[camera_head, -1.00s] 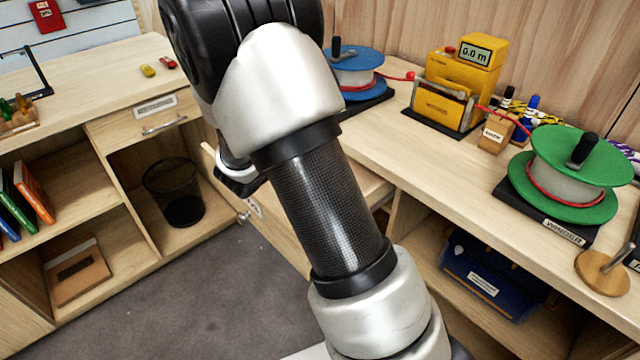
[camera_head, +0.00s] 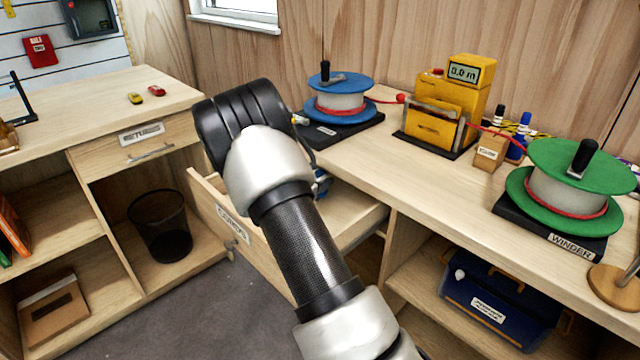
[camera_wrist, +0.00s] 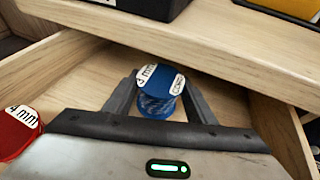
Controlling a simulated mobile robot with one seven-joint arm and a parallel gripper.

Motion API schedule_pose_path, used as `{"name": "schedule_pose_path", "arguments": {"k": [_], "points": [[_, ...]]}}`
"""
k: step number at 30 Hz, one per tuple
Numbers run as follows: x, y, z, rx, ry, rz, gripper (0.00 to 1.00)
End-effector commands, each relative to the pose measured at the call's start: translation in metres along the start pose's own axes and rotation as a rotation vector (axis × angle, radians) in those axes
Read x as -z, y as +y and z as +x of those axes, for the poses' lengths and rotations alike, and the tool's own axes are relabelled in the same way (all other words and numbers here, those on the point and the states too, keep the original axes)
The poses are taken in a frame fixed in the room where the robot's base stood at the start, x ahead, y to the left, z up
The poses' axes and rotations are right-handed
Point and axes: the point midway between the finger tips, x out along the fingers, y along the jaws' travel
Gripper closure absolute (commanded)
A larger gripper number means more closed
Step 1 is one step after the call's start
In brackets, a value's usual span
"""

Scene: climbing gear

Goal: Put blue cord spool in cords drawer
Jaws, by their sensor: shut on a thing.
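The blue cord spool (camera_wrist: 158,92), with a white label on its top, is between the fingers of my gripper (camera_wrist: 160,100) in the wrist view. My gripper is shut on it, inside or just above the open cords drawer (camera_wrist: 75,62). I cannot tell whether the spool touches the drawer floor. In the head view the cords drawer (camera_head: 262,257) is pulled out below the counter, with its label on the front. My arm hides most of its inside, and only a sliver of the blue spool (camera_head: 321,183) shows beside my arm.
A red 4 mm spool (camera_wrist: 17,130) is at the left in the wrist view. On the counter above stand a blue-flanged reel (camera_head: 340,100), a yellow meter (camera_head: 435,125) and a green winder reel (camera_head: 568,190). A black bin (camera_head: 162,228) stands in the left cabinet.

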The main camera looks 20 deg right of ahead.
Motion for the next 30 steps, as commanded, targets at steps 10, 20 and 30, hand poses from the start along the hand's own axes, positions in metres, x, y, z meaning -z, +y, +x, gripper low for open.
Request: {"name": "schedule_pose_path", "arguments": {"k": [10,20,30], "points": [[0.009,-0.001,0.034,0.001,0.000,0.000,0.74],[0.013,-0.001,0.035,0.001,0.000,0.000,0.46],[0.013,-0.001,0.034,0.001,0.000,0.000,0.31]]}}
